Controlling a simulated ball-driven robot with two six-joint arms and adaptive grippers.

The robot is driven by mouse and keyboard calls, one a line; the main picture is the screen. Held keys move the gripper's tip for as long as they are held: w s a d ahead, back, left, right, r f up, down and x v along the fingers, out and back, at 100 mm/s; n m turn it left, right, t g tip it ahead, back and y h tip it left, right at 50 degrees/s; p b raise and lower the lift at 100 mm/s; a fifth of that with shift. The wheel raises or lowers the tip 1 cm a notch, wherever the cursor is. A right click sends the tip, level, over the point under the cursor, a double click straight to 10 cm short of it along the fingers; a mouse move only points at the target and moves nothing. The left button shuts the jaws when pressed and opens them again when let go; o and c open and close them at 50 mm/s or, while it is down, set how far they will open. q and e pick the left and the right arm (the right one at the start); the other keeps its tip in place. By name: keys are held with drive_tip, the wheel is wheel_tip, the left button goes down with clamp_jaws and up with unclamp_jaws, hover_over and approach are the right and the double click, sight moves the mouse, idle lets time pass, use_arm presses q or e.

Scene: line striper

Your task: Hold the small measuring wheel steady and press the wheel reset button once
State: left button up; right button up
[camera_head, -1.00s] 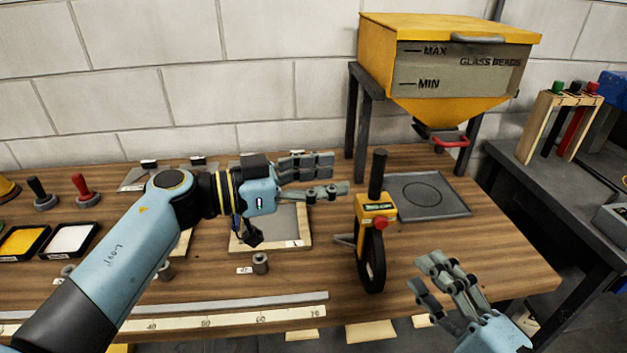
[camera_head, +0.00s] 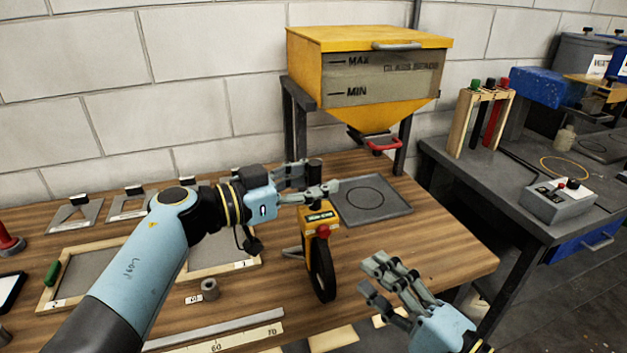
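The small measuring wheel stands upright on the wooden table, with a yellow body (camera_head: 318,217), a black tyre (camera_head: 322,275) and a dark upright handle (camera_head: 315,172). The red reset button (camera_head: 323,231) is on the front of its body. My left gripper (camera_head: 322,182) is at the handle, its fingers spread to either side; the handle's lower part is hidden behind a finger, and I cannot tell whether they touch. My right gripper (camera_head: 378,276) is open and empty, to the right of the wheel and lower in the picture, apart from it.
A yellow glass beads hopper (camera_head: 365,80) stands behind on dark legs, with a red handle. A grey plate (camera_head: 372,204) lies behind the wheel. Wooden frames (camera_head: 75,250), a small grey cylinder (camera_head: 210,289) and a ruler (camera_head: 235,338) lie left. A grey side table (camera_head: 530,180) stands right.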

use_arm(q)
clamp_jaws()
idle(0.3)
drive_tip(key=shift+c, duration=0.3)
unclamp_jaws()
drive_tip(key=v, duration=1.2)
